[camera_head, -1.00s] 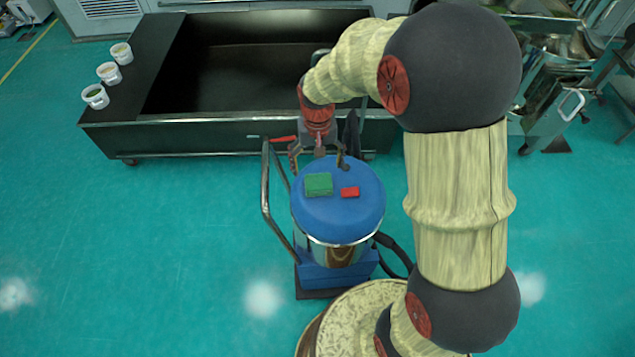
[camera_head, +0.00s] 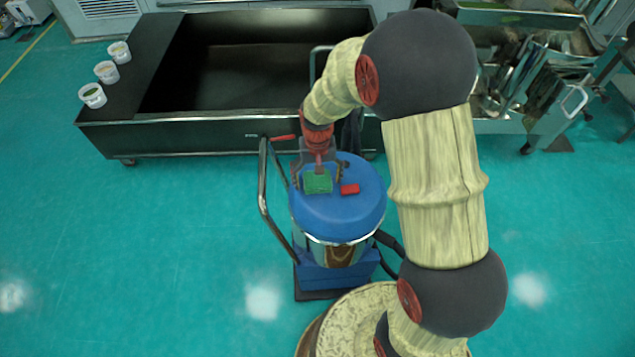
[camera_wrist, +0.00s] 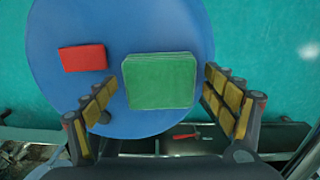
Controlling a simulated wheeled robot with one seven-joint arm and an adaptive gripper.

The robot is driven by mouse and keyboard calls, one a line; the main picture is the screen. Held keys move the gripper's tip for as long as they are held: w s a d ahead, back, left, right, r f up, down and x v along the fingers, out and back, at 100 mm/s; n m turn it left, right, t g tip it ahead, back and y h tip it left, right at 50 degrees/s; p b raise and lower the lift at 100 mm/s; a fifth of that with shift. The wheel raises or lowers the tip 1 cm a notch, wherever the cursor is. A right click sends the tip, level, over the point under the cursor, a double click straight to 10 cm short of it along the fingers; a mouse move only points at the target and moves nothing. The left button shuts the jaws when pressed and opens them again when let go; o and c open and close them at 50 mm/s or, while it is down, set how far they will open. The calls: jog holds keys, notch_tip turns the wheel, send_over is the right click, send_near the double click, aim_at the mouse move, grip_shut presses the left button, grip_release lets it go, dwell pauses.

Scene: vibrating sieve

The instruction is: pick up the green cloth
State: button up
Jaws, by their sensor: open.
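The green cloth (camera_head: 317,184) is a folded, flat square on the round blue lid (camera_head: 335,215) of a vacuum-like drum. In the wrist view the green cloth (camera_wrist: 160,80) lies between my gripper's fingers, nearer the right one. My gripper (camera_head: 319,176) is above the far edge of the cloth, pointing down. In the wrist view my gripper (camera_wrist: 160,97) is spread wide with yellow-padded fingers and holds nothing. Whether the fingertips touch the lid cannot be told.
A red block (camera_head: 350,189) lies on the lid to the right of the cloth. The drum's metal handle (camera_head: 263,195) stands at its left. A large black trough (camera_head: 130,130) is behind, with several white tubs (camera_head: 106,72) on its left ledge. The green floor at left is clear.

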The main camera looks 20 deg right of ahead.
aim_at(319, 178)
jog(key=shift+c, duration=0.8)
jog(key=c, duration=1.1)
jog(key=shift+r, duration=0.15)
jog(key=shift+r+p, duration=0.4)
jog(key=shift+r, duration=0.2)
notch_tip(319, 178, up, 3)
jog(key=shift+d+f+p, duration=0.15)
jog(key=shift+p, duration=0.5)
jog(key=s+d+r, duration=0.1)
jog(key=s+d+r+p, duration=0.1)
jog(key=r, duration=0.1)
jog(key=s+d+r+p, duration=0.1)
jog(key=r, duration=0.1)
jog(key=shift+s+d+r, duration=0.1)
jog(key=shift+s+r, duration=0.05)
jog(key=shift+s, duration=0.05)
jog(key=shift+s+d+r+p, duration=0.35)
jog(key=shift+s+d+r, duration=0.25)
jog(key=shift+s+d, duration=0.5)
jog(key=shift+s+d+r+p, duration=0.35)
jog(key=shift+s+d+r, duration=0.25)
jog(key=shift+s+d, duration=0.5)
jog(key=shift+s+d+r+p, duration=0.35)
jog(key=shift+s+d+r, duration=0.25)
jog(key=shift+s+d, duration=0.45)
